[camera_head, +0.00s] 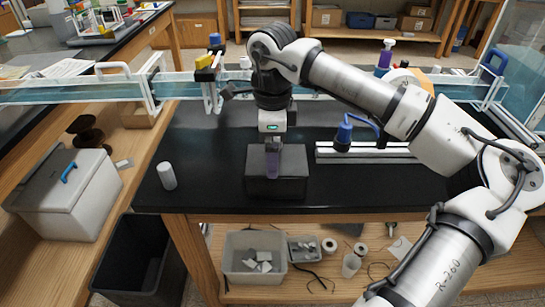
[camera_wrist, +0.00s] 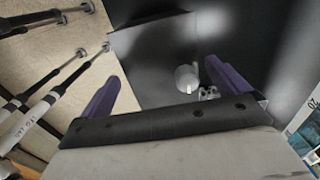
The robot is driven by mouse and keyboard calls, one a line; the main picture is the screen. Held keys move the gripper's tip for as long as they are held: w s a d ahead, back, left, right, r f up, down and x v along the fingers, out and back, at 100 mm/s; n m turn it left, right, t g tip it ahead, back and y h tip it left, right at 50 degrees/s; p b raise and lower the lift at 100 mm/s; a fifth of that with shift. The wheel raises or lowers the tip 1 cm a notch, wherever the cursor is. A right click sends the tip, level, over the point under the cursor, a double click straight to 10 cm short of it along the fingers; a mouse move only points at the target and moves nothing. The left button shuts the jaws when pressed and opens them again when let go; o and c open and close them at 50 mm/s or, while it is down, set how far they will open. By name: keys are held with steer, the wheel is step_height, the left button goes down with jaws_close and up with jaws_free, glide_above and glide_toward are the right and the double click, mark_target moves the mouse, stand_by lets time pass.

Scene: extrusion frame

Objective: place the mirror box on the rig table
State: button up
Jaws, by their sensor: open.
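A black box (camera_head: 277,184), which I take to be the mirror box, sits on the black-topped table (camera_head: 400,183) near its front edge. A dark grey surface (camera_wrist: 150,45) lies below, with a small white round piece (camera_wrist: 186,78) between the fingers. I cannot tell whether the fingers touch the box.
A metal rail (camera_head: 372,154) with a blue-topped part lies to the right. A glass-panelled frame (camera_head: 80,91) runs behind. A grey lidded bin (camera_head: 70,190) is at left, and trays (camera_head: 252,278) lie on the shelf below.

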step_height(320, 180, up, 9)
steer(key=shift+f+b, duration=0.15)
steer(key=shift+b, duration=0.2)
